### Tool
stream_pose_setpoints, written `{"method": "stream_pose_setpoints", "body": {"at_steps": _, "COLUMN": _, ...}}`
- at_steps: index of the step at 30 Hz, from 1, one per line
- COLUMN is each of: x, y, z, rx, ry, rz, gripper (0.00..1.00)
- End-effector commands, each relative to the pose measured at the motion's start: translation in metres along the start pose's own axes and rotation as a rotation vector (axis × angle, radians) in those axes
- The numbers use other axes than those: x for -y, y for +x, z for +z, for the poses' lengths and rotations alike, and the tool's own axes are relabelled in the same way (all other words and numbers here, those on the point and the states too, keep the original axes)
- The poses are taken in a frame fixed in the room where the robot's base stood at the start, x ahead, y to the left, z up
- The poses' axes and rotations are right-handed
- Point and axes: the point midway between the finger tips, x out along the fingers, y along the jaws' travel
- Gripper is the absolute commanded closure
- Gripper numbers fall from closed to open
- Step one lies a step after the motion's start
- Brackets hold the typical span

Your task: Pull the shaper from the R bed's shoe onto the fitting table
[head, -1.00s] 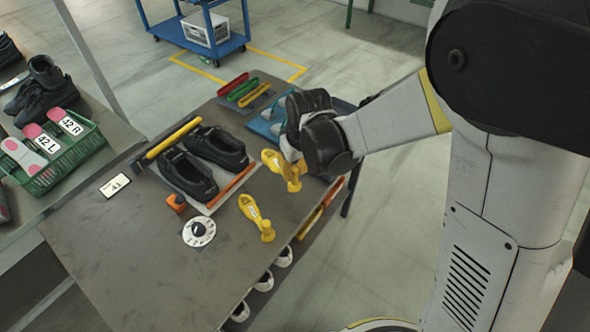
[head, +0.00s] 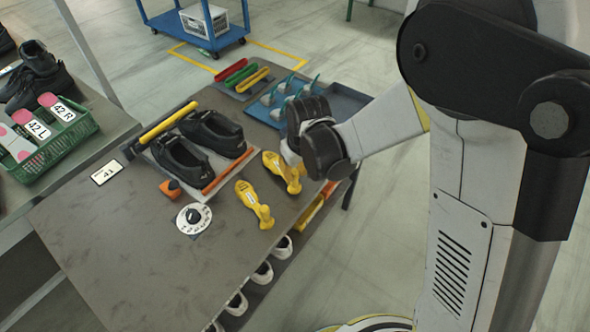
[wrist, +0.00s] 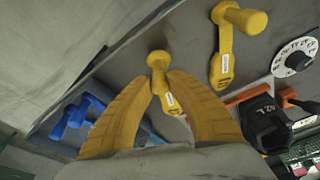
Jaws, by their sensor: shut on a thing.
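My gripper (head: 294,172) is shut on a yellow shaper (head: 275,162) at its knob end. In the wrist view the fingers (wrist: 159,84) close around that shaper (wrist: 155,62). The shaper is at the fitting table's (head: 110,235) right edge; whether it rests fully on the top I cannot tell. A second yellow shaper (head: 251,197) lies apart on the table, nearer the dial. Two black shoes sit side by side on the bed, a left one (head: 180,162) and a right one (head: 213,134). No shaper shows in their openings.
A blue tray (head: 345,103) with teal-handled items is behind my gripper. Red, green and yellow bars (head: 240,75) lie at the back. A dial (head: 193,218), an orange block (head: 171,188) and a card marked 41 (head: 106,172) lie left. The table's front left is clear.

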Motion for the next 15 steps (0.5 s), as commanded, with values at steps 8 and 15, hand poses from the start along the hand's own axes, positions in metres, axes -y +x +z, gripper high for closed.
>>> {"method": "stream_pose_setpoints", "body": {"at_steps": 8, "x": 0.0001, "y": 0.0126, "z": 0.0032, "rx": 0.000, "ry": 0.000, "rz": 0.000, "gripper": 1.00}}
{"method": "stream_pose_setpoints", "body": {"at_steps": 15, "x": 0.0001, "y": 0.0119, "z": 0.0030, "rx": 0.000, "ry": 0.000, "rz": 0.000, "gripper": 0.67}}
